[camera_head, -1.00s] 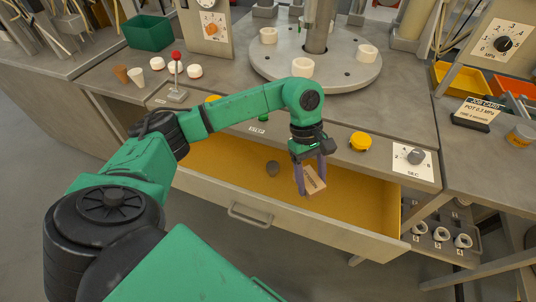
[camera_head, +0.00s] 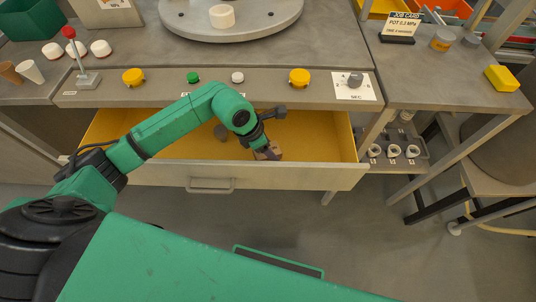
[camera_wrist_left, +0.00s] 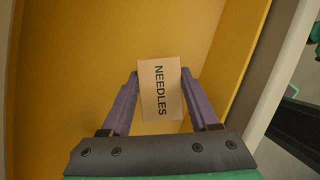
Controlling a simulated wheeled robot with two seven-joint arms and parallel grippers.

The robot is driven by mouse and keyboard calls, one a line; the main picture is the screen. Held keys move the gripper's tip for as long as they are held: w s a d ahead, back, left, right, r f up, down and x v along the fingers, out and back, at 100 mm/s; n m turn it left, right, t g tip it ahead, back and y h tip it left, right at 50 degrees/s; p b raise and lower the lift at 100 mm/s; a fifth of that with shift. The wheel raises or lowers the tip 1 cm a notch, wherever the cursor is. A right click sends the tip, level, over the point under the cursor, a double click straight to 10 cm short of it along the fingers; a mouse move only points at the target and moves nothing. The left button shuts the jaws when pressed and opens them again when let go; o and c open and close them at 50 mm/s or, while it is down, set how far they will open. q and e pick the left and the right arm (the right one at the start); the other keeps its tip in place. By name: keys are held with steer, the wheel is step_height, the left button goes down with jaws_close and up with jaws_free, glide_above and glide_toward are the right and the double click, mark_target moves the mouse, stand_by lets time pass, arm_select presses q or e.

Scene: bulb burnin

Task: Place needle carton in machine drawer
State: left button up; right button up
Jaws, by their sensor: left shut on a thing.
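The needle carton (camera_wrist_left: 160,90) is a small tan box lettered NEEDLES. In the left wrist view it sits between the two purple fingers of my left gripper (camera_wrist_left: 161,98), which is shut on it. In the head view the carton (camera_head: 272,152) shows small at the tip of my left gripper (camera_head: 264,148), inside the outline of the open machine drawer (camera_head: 180,174). The drawer has a yellow inside and a grey front with a handle. Whether the carton touches the drawer floor I cannot tell. My right gripper is not in view.
The control panel edge with yellow buttons (camera_head: 299,77) overhangs the drawer's back. A lever with a red knob (camera_head: 69,33) stands at left. The drawer's right part is clear.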

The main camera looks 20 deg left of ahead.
arm_select(q)
step_height(320, 180, down, 5)
steer(key=shift+r, duration=0.1)
steer(key=o, duration=0.9)
steer(key=shift+o, duration=0.8)
steer(key=shift+a+r, duration=0.1)
steer(key=shift+r, duration=0.2)
steer(key=v, duration=1.1)
steer(key=shift+r, duration=0.25)
steer(key=shift+r, duration=0.1)
